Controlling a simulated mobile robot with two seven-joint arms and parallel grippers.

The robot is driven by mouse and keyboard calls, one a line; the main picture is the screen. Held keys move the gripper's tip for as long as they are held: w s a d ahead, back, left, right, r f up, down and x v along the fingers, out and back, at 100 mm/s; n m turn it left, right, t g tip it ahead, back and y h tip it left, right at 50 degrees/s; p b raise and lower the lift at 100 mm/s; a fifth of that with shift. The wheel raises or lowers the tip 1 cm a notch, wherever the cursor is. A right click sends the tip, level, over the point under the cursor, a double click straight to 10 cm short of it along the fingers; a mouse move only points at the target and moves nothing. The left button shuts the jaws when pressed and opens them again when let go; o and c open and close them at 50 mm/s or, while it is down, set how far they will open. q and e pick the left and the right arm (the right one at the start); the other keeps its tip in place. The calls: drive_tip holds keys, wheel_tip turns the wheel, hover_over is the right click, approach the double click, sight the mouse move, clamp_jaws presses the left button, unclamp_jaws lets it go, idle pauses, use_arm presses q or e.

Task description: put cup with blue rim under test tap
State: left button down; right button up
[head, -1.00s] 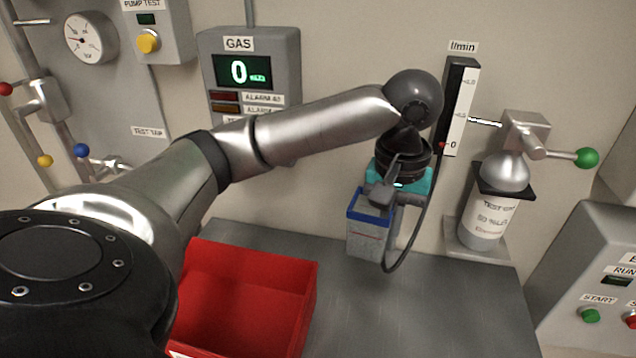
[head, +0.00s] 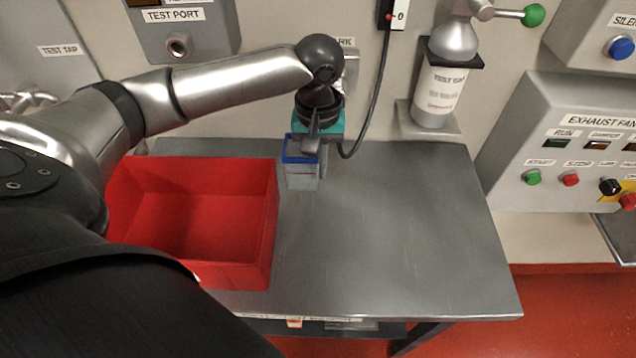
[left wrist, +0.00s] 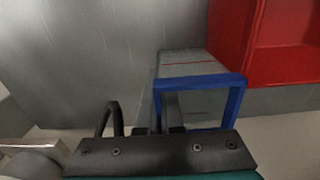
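The clear cup with a blue rim (head: 301,172) is at the back of the grey bench, just right of the red bin. My left gripper (head: 312,143) reaches down to the cup and appears shut on its wall at the rim. The left wrist view shows the blue rim (left wrist: 205,80) with the dark finger ends at its left side, partly hidden. I cannot tell whether the cup touches the bench. The TEST TAP label (head: 62,50) is on the wall at upper left, with metal pipework (head: 25,101) below it, partly hidden by my arm. My right gripper is not in view.
The red bin (head: 272,225) stands left of the cup. A black hose (head: 372,118) hangs just right of my gripper. A test gas bottle (head: 440,97) is on a wall shelf. The bench (head: 400,230) is clear at centre and right.

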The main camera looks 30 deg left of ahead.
sight(318, 198)
use_arm(q)
wheel_tip(318, 198, down, 6)
drive_tip(key=shift+r+b, duration=0.1)
drive_tip(key=shift+b, duration=0.6)
drive_tip(key=c, duration=1.1)
unclamp_jaws()
